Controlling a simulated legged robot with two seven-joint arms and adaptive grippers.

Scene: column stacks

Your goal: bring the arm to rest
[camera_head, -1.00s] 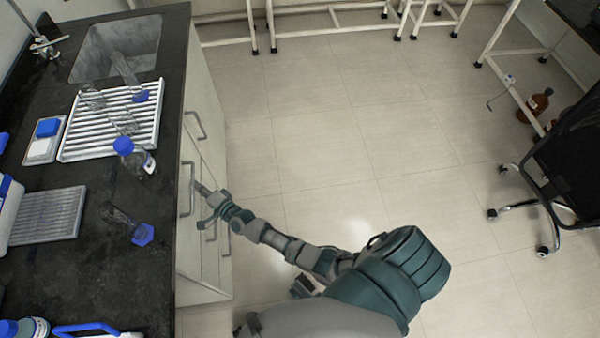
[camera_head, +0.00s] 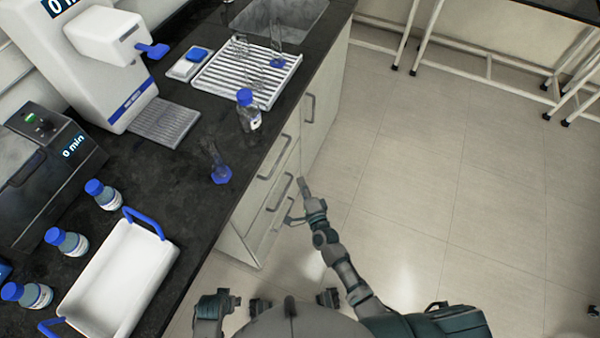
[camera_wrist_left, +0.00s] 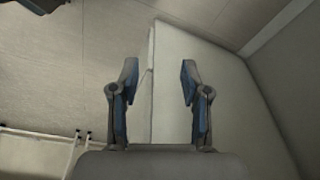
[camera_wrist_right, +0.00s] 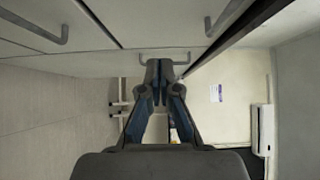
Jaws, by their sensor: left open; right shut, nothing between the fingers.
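My right gripper (camera_head: 301,187) is at the end of my right arm, out in front of the grey drawer fronts, below the bench top. In the right wrist view its fingers (camera_wrist_right: 159,68) are together with nothing between them. A drawer handle shows just beyond the tips; I cannot tell whether they touch it. My left gripper shows clearly in the left wrist view (camera_wrist_left: 157,75), its two fingers wide apart and empty. A pale panel and floor lie beyond it. In the head view I cannot make out the left fingers with certainty.
The dark bench (camera_head: 180,210) carries a white tray with blue handles (camera_head: 115,280), several blue-capped bottles, a blue-based glass cylinder (camera_head: 220,173), a white rack (camera_head: 247,75) and a white machine (camera_head: 95,60). Drawer handles (camera_head: 280,190) stick out. The tiled floor (camera_head: 430,180) at right is clear.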

